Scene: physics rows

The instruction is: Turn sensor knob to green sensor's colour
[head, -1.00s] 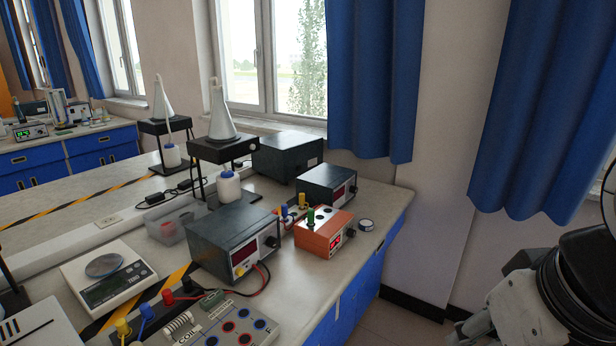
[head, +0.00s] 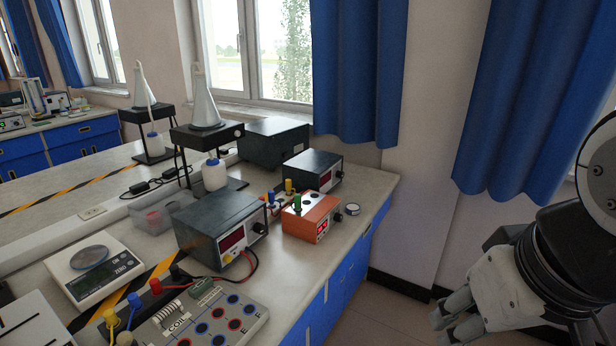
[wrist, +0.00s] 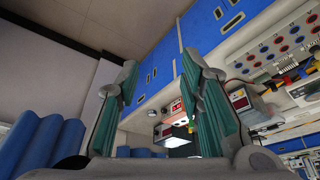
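An orange sensor box (head: 303,222) with a red lit display (head: 322,229) stands near the right edge of the bench. A green plug (head: 297,203) stands on its top; a yellow plug (head: 289,186) and a blue one show just behind. A small dark knob (head: 337,214) seems to be on its front; its setting is too small to read. My gripper (head: 444,316) is at the lower right, off the bench and well apart from the box. In the wrist view my gripper (wrist: 162,85) has its two green-padded fingers spread, with nothing between them.
A dark power supply (head: 203,229) stands left of the box, another (head: 310,171) behind it. A small round dial (head: 352,209) lies to its right. A coil board (head: 212,322) and a scale (head: 70,265) are nearer. Floor right of the blue cabinets (head: 346,290) is clear.

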